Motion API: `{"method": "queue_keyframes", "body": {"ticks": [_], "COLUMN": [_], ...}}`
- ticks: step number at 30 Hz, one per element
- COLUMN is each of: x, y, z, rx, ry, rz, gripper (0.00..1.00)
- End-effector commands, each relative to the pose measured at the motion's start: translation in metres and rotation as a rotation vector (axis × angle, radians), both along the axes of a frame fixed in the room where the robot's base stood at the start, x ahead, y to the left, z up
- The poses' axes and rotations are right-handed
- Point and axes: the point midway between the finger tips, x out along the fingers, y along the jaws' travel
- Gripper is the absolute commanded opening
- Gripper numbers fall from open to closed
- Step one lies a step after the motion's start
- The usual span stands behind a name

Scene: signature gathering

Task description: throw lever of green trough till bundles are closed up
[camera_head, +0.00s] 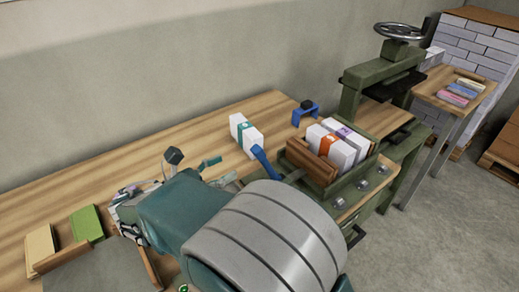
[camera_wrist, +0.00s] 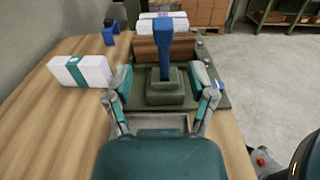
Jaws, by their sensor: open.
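The green trough (camera_head: 352,193) stands on the bench and also shows in the wrist view (camera_wrist: 217,101). It holds white bundles, one with an orange band (camera_head: 337,152) and one with a purple mark (camera_head: 352,137), behind a brown wooden board (camera_head: 312,166). The blue lever (camera_head: 263,162) rises at the trough's near end. In the wrist view the lever (camera_wrist: 164,52) stands roughly upright on a green block (camera_wrist: 166,88). My gripper (camera_head: 217,172) is open and empty, short of the lever. In the wrist view its fingers (camera_wrist: 161,76) appear on either side of the lever's base.
A white bundle with a teal band (camera_head: 244,133) lies on the bench left of the lever. A blue bracket (camera_head: 305,113) stands behind. A green press with a handwheel (camera_head: 398,32) is beyond the trough. Green and tan blocks (camera_head: 86,223) sit at the bench's left.

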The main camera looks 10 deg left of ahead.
Motion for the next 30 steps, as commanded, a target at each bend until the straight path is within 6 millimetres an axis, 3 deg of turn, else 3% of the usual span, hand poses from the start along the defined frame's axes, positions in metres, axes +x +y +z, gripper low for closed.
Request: {"method": "queue_keyframes", "body": {"ticks": [12, 18, 26, 30], "x": [0.057, 0.068, 0.069, 0.069], "y": [-0.053, -0.059, -0.061, -0.062], "z": [0.001, 0.0, 0.001, 0.001], "rx": [0.006, 0.003, 0.003, 0.005], "ry": [0.0, 0.0, 0.001, 0.001], "rz": [-0.005, -0.003, -0.002, -0.002], "gripper": [0.71, 0.71, 0.71, 0.09]}}
